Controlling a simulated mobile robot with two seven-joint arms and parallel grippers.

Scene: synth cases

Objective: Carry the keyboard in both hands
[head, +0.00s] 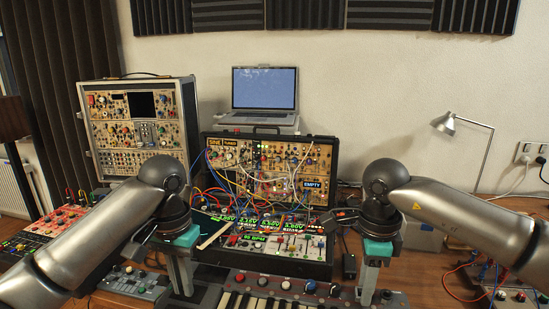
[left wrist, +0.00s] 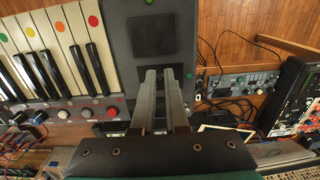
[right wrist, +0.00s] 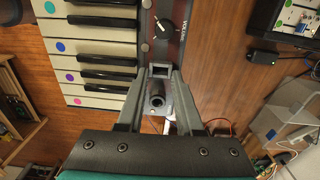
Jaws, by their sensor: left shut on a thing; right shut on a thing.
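The keyboard (head: 262,283) spans the bottom middle of the head view, with a row of knobs along its far side; its near part is cut off. My left gripper (head: 184,283) points down at its left end. In the left wrist view its narrow fingers (left wrist: 161,76) are shut on the dark end of the keyboard (left wrist: 122,30), beside keys with coloured dots. My right gripper (head: 367,286) points down at its right end. In the right wrist view its fingers (right wrist: 160,75) are shut on the end of the keyboard (right wrist: 95,42), near a black knob. Whether the keyboard touches the table is unclear.
An open synth case (head: 270,165) with patch cables stands just behind the keyboard. A taller case (head: 140,130), a red panel (head: 48,232) and a small grey device (head: 135,285) are left. A laptop (head: 264,90) is behind, a lamp (head: 446,124) right. Bare wood (head: 425,275) shows right.

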